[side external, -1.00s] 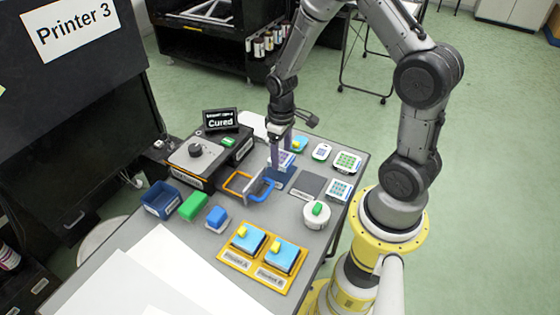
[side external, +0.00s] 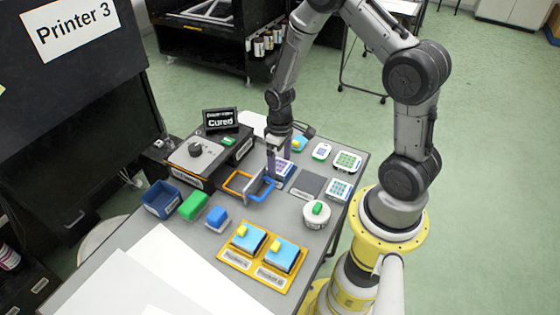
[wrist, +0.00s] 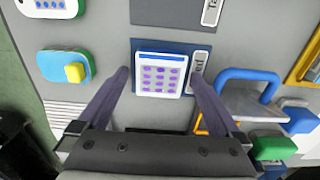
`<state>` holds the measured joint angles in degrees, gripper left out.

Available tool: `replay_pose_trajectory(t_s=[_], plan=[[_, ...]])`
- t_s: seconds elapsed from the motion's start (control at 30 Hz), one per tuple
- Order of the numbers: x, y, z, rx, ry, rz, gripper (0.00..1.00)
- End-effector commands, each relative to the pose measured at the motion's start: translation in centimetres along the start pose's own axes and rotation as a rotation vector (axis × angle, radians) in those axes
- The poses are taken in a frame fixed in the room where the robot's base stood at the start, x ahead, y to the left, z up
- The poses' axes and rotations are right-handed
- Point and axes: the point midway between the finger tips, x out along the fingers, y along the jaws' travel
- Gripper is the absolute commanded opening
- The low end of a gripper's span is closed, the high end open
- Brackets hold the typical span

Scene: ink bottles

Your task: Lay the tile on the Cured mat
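The white tile (wrist: 160,78) with purple dots lies over the dark blue mat (wrist: 145,44) in the wrist view, appearing flat on it. The mat's label (wrist: 199,64) is partly hidden, showing only its ending "ed". In the side view, the tile (side external: 284,168) covers much of the mat (side external: 281,185). My gripper (wrist: 160,75) is open around the tile, with a narrow gap between each finger and the tile's sides. In the side view my gripper (side external: 277,162) is low over the mat. A black sign (side external: 220,119) reads "Cured".
A grey mat (side external: 312,184) lies right of the blue one. Other tiles (side external: 347,161) lie to the right, and a blue block with a yellow top (side external: 298,144) stands behind. The yellow tray (side external: 262,264) is in front.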

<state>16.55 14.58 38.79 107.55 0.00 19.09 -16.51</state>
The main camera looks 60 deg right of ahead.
Motion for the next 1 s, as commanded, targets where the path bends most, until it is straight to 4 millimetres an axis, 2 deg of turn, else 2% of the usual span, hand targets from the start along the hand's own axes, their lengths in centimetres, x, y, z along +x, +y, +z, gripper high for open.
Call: replay_pose_trajectory(t_s=[0.27, 0.37, 0.7, 1.0], plan=[[-0.9, 0.0, -0.1, 0.000, 0.004, 0.001, 1.00], [-2.3, 0.0, -0.1, 0.000, 0.005, 0.002, 1.00], [-9.2, 0.0, -0.1, 0.000, 0.005, 0.002, 1.00], [-12.4, -0.1, 0.0, 0.000, 0.005, 0.002, 1.00]])
